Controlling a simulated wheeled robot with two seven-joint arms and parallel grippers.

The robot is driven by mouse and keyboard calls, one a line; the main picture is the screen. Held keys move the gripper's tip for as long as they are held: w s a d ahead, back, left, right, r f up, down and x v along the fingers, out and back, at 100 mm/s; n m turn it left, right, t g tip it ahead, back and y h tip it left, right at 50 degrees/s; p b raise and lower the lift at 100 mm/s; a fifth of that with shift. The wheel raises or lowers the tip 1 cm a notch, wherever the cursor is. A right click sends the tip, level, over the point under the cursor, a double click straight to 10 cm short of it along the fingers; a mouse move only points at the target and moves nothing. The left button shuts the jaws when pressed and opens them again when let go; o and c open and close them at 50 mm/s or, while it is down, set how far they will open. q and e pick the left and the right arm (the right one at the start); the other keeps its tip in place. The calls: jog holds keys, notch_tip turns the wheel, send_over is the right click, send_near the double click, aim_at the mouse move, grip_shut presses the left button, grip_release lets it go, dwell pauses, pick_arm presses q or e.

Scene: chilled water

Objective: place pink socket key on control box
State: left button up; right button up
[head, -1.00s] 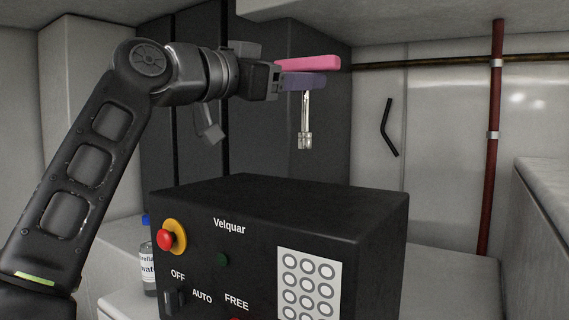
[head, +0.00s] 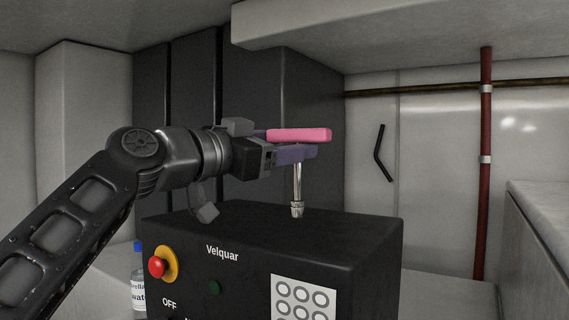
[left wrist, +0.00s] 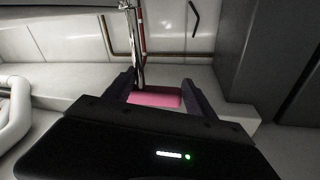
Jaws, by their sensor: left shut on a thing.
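The pink socket key (head: 299,135) has a pink bar handle and a silver shaft with a socket end. My left gripper (head: 292,152) is shut on its handle, and the shaft hangs down. In the head view the socket end is just over the top of the black control box (head: 330,232), marked Velquar; I cannot tell whether it touches. In the left wrist view the pink handle (left wrist: 155,98) lies between the fingers of my left gripper (left wrist: 158,90). My right gripper is not in view.
The box front has a red button (head: 157,267) on a yellow ring and a keypad (head: 303,298). A water bottle (head: 138,280) stands left of the box. A pale overhang (head: 400,35) is above, and a red pipe (head: 485,190) is on the right.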

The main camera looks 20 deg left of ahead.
pick_arm(q)
jog(key=shift+f+b, duration=0.35)
jog(key=shift+f, duration=1)
jog(key=shift+f, duration=0.2)
jog(key=o, duration=1.9)
jog(key=shift+c, duration=0.2)
jog(key=r+b+v, duration=0.1)
jog(key=b+v, duration=0.3)
jog(key=v, duration=0.8)
jog(key=shift+f+b, duration=0.35)
jog(key=shift+b, duration=0.05)
jog(key=shift+a, duration=0.1)
